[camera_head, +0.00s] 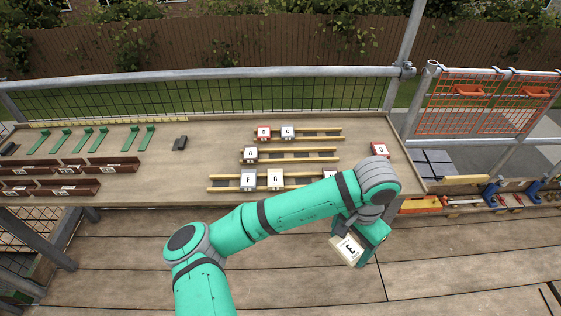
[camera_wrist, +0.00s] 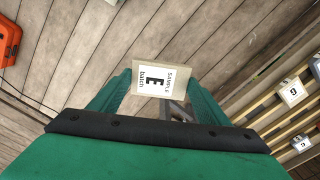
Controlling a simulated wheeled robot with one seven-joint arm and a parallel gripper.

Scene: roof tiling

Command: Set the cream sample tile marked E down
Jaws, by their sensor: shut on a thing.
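The cream sample tile marked E (camera_head: 347,249) is held in my gripper (camera_head: 350,240), off the front edge of the bench (camera_head: 210,120) and above the plank floor. In the wrist view the E tile (camera_wrist: 158,79) sits between the two green fingers of my gripper (camera_wrist: 160,92), its label facing the camera. The tile is tilted in the head view. The fingers are closed on its sides.
Several lettered tiles stand on wooden rails: F (camera_head: 248,179), G (camera_head: 275,179), A (camera_head: 250,155) and C (camera_head: 288,132). A red tile (camera_head: 380,150) lies at the bench's right. Brown boxes (camera_head: 98,167) and green pieces (camera_head: 98,138) are at left.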

